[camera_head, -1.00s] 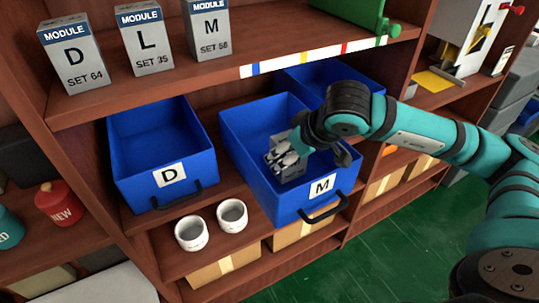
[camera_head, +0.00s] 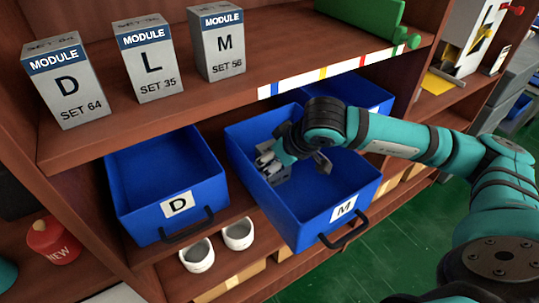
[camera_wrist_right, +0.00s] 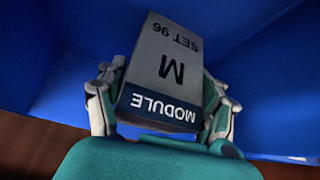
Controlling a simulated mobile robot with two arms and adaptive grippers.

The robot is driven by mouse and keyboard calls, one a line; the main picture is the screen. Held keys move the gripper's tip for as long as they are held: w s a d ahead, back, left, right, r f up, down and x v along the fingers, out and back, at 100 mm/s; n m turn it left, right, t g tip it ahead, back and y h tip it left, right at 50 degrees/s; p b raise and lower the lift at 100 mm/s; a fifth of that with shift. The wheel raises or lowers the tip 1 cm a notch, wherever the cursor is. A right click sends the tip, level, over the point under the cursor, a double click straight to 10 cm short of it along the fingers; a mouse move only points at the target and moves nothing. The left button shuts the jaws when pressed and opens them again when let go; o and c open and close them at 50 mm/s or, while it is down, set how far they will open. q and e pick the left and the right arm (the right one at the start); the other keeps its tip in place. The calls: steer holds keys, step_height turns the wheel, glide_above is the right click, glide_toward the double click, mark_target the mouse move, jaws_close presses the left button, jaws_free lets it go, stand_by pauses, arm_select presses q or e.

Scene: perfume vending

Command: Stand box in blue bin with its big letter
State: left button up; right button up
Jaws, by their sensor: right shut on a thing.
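In the right wrist view, a grey box (camera_wrist_right: 165,68) with a dark blue MODULE band, a big M and "SET 96" sits between the fingers of my right gripper (camera_wrist_right: 163,110), which is shut on it. In the head view, my right gripper (camera_head: 272,160) is inside the blue bin labelled M (camera_head: 310,232), near its left wall; the held box is mostly hidden there by the gripper. I cannot tell whether the box touches the bin floor. A blue bin labelled D (camera_head: 150,220) stands to the left. My left gripper is not in view.
Boxes marked D (camera_head: 66,88), L (camera_head: 148,62) and M (camera_head: 222,45) stand on the shelf (camera_head: 190,105) above. Another blue bin (camera_head: 372,95) is behind. Two white cups (camera_head: 197,256) sit below the bins. The front of the M bin is clear.

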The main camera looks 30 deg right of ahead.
steer(key=shift+s+d+r, duration=0.1)
steer(key=shift+s+d, duration=0.05)
steer(key=shift+s, duration=0.3)
steer(key=shift+s+d+r, duration=0.1)
steer(key=shift+s+d, duration=0.05)
steer(key=shift+s, duration=0.3)
steer(key=shift+w+f, duration=0.15)
steer(key=shift+f, duration=0.05)
steer(key=o, duration=1.1)
steer(key=shift+w+a, duration=0.15)
steer(key=shift+r, duration=0.1)
steer(key=shift+r, duration=0.15)
steer(key=v, duration=1.2)
